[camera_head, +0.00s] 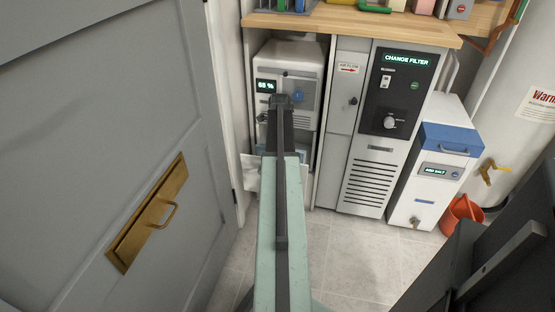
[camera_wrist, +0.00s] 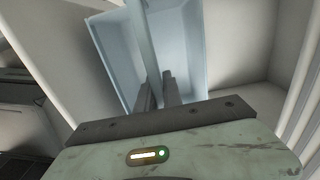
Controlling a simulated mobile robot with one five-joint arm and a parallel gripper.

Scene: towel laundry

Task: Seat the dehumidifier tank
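The dehumidifier (camera_head: 302,88) is a pale grey box with a "68 %" display, standing in the alcove under the wooden counter. The tank (camera_wrist: 186,42) is a pale blue open-topped box with a bar-like handle (camera_wrist: 143,42) across it. In the wrist view the two close-set fingers of my gripper (camera_wrist: 159,82) lie on either side of this handle and look shut on it. In the head view my arm hides the gripper and most of the dehumidifier's lower part. A bit of pale blue shows beside the arm there. Whether the tank touches the dehumidifier is hidden.
A grey door (camera_head: 110,120) with a brass handle plate fills the left. A "CHANGE FILTER" cabinet (camera_head: 370,185) stands right of the alcove, then a blue-lidded white unit (camera_head: 428,185) and an orange bucket (camera_head: 461,215). Tiled floor (camera_head: 365,265) is clear in front.

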